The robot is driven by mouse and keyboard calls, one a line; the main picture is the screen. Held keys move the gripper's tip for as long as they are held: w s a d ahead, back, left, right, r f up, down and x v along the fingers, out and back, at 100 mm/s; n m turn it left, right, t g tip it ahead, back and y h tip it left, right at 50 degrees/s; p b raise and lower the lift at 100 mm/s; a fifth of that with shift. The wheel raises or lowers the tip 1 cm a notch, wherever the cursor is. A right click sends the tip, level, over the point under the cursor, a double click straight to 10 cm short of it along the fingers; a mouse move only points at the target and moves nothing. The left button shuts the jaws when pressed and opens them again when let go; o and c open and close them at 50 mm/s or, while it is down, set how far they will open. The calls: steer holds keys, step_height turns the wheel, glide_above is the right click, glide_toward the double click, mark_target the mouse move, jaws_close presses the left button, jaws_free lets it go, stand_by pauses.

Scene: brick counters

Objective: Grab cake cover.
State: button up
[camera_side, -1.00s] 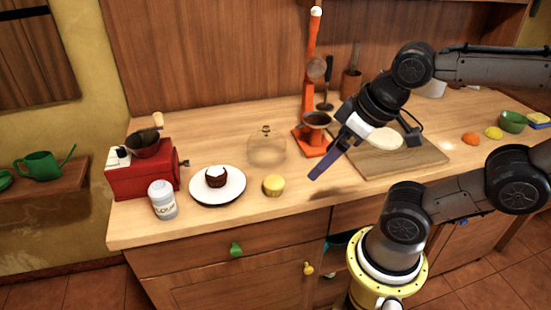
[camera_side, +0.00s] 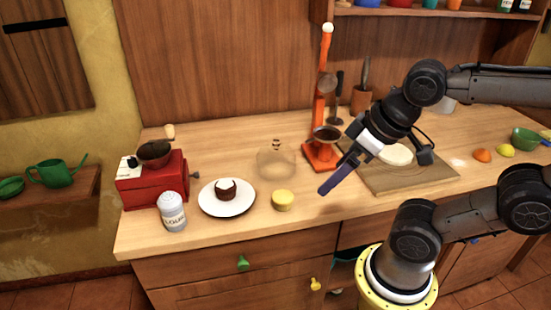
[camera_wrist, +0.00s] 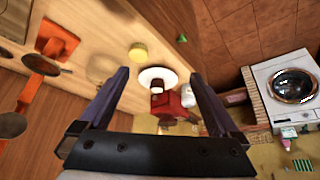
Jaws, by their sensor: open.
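The cake cover (camera_side: 276,163) is a clear glass dome with a small knob on top.
A white plate (camera_side: 240,207) with a small chocolate cake (camera_side: 226,188) lies left of the cover. A yellow muffin (camera_side: 283,201) sits in front. An orange stand (camera_side: 320,156) is close on the right, beside a cutting board (camera_side: 440,176). A red grinder (camera_side: 150,187) and flour shaker (camera_side: 172,212) stand left.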

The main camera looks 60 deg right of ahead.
steer(key=c, duration=0.6)
steer(key=w+d+r+m+g, duration=0.1)
steer(key=w+d+r+m, duration=0.1)
steer(key=w+r+m, duration=0.6)
steer(key=w+d+r+m+g, duration=0.1)
steer(key=w+d+r+m, duration=0.3)
steer(key=m, duration=0.8)
steer(key=m+g+y, duration=0.1)
steer(key=m+g, duration=0.1)
steer(key=m, duration=0.6)
glide_above(277, 141)
steer(key=s+d, duration=0.1)
step_height(277, 141, down, 9)
steer(key=f, duration=0.8)
steer(key=w+a+f, duration=0.1)
steer(key=f, duration=0.4)
